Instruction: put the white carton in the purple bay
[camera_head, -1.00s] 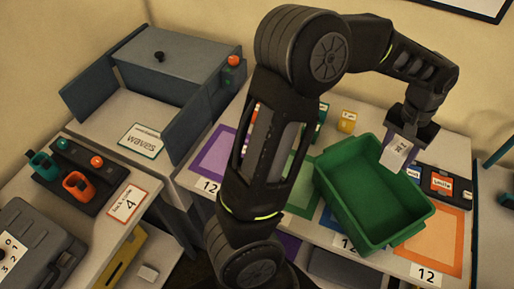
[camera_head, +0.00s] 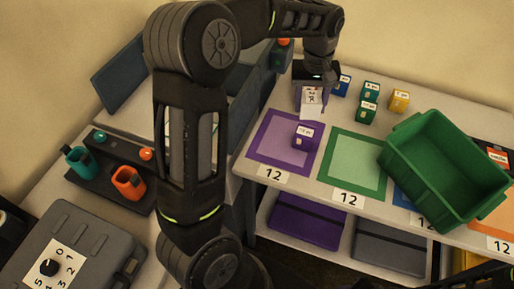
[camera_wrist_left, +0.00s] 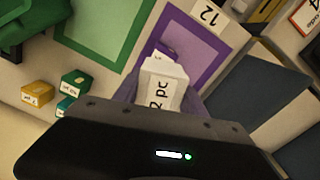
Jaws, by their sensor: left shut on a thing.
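The white carton (camera_head: 311,103) is held in my left gripper (camera_head: 312,92), above the table at the back corner of the purple bay. In the left wrist view the carton (camera_wrist_left: 163,82) shows a "2 pc" label between the fingers. The purple bay (camera_head: 262,148) is a purple-framed rectangle marked 12 on the table. A small purple box (camera_head: 303,138) stands inside it near its right side. In the left wrist view the purple bay (camera_wrist_left: 208,50) lies just beyond the carton, which partly hides the purple box. My right gripper is not visible.
A green-framed bay (camera_head: 348,165) lies to the right, and a large green crate (camera_head: 440,165) covers part of the bays beyond it. Small blue, green and yellow boxes (camera_head: 399,101) stand behind. Purple and grey bins (camera_head: 306,220) sit on the shelf below.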

